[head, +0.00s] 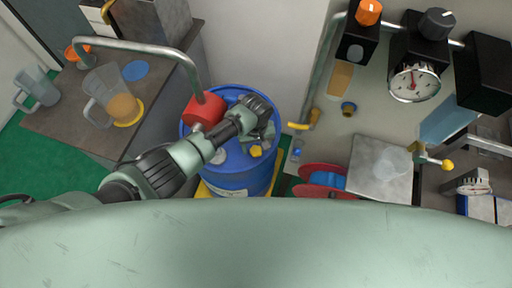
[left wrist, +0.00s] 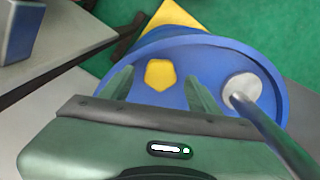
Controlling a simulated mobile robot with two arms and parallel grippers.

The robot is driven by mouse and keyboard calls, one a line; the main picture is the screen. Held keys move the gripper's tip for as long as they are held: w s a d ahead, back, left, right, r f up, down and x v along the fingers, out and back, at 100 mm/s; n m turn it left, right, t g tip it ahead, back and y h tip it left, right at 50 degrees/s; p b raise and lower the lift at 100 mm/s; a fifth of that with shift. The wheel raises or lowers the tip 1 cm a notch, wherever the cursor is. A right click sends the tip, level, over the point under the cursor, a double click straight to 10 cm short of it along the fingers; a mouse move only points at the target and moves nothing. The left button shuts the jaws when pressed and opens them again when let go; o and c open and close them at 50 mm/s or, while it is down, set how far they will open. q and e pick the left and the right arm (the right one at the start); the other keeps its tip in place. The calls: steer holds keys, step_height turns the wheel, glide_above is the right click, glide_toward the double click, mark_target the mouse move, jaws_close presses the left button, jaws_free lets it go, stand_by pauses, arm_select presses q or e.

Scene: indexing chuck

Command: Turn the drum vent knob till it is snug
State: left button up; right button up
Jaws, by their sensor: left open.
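The yellow, five-sided vent knob (head: 255,151) sits on the top of the blue drum (head: 238,180). In the left wrist view the knob (left wrist: 160,74) shows between my two fingers, with blue drum lid (left wrist: 215,62) visible on both sides of it. My left gripper (head: 260,138) is open over the drum, with its fingertips close to the knob. I cannot tell how far above the knob they are. Nothing is held. My right gripper is not in view.
A red pump body (head: 203,110) with a curved grey pipe (head: 150,48) stands at the drum's left side. A grey pipe (left wrist: 262,120) meets a pale fitting on the lid. A bench with pitchers (head: 105,90) lies left; a bench with gauges (head: 414,82) lies right.

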arm_select(q)
steer(key=shift+f, duration=0.7)
jaws_close()
